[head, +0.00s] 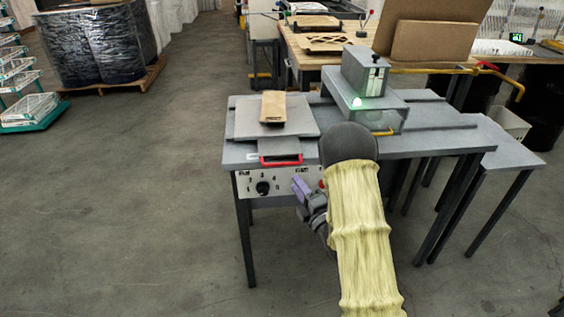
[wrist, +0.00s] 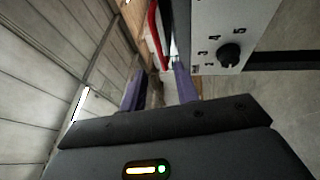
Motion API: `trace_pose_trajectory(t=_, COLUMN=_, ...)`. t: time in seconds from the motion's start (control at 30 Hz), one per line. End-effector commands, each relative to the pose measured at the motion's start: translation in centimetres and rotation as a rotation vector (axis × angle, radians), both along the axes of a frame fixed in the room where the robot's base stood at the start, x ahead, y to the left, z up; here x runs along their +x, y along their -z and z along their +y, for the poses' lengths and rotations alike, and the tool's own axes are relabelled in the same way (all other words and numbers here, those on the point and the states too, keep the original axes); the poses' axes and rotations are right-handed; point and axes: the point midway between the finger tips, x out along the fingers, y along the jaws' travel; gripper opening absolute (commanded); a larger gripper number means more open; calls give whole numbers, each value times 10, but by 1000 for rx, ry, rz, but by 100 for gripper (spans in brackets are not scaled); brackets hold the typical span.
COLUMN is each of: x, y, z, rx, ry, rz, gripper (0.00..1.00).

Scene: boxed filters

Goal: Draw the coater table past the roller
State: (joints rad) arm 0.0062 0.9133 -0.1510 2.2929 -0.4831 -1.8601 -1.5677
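The coater table (head: 244,118), a flat grey sliding plate, sits at the left end of a grey bench. A brown box (head: 273,106) lies on it. Its red handle (head: 281,161) is at the front edge and also shows in the wrist view (wrist: 154,36). The roller itself is not clearly visible; a grey housing (head: 378,108) with a green light stands right of the plate. My gripper (head: 299,186), with purple fingers, is below and slightly right of the handle, apart from it. In the wrist view its fingers (wrist: 159,68) are spread with nothing between them.
A white control panel (head: 262,186) with a black numbered dial (wrist: 229,53) is on the bench front, close to my gripper. A wooden table (head: 318,55) with cardboard stands behind. A wrapped pallet load (head: 90,45) is at the back left. The floor left of the bench is clear.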

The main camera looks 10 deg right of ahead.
Motion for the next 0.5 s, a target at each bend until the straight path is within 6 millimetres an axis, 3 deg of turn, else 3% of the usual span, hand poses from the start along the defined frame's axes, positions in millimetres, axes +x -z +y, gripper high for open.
trace_pose_trajectory(t=0.5, x=80, y=-17, z=34, rx=1, ry=-1, rz=-2, gripper=31)
